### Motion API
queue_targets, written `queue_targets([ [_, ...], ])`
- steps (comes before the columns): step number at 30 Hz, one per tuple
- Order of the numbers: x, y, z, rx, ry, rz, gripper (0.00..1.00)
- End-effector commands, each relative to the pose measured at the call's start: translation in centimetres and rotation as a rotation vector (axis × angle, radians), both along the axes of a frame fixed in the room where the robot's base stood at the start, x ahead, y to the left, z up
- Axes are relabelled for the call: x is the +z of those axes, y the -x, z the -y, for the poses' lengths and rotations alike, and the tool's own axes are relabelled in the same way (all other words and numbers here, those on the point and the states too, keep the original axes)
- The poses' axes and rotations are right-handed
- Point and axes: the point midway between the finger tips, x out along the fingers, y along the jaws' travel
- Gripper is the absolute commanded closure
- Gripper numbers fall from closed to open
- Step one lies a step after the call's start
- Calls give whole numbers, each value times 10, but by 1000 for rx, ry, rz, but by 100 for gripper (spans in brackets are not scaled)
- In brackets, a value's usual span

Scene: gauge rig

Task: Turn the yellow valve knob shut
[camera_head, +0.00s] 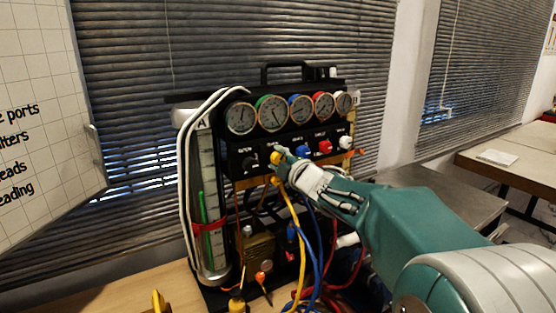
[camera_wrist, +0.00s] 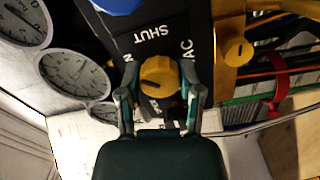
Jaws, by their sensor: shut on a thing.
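The yellow valve knob (camera_head: 275,158) is on the black panel of the gauge rig, below the row of gauges. In the wrist view the knob (camera_wrist: 160,74) is large and central, with a dark mark on its face. The upside-down word "SHUT" (camera_wrist: 152,38) is printed on the panel beyond it. My gripper (camera_head: 282,159) reaches in from the right. In the wrist view my gripper's fingers (camera_wrist: 159,88) are on opposite sides of the knob, closed on it. The fingers partly cover the knob in the head view, and some panel lettering is hidden.
A row of round gauges (camera_head: 272,113) runs above the panel. Blue, red and white knobs (camera_head: 325,146) sit to the right. Yellow, blue and red hoses (camera_head: 313,235) hang below my gripper. A clear tube with white hose (camera_head: 207,195) stands left.

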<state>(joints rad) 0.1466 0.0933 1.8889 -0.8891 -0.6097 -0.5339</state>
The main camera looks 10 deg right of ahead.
Motion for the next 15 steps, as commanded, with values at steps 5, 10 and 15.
queue_targets([
  [5,-6,0,0,-2,-156,-63,100],
  [10,-7,0,0,-2,-310,-114,100],
  [15,-7,0,0,-4,-459,-163,100],
])
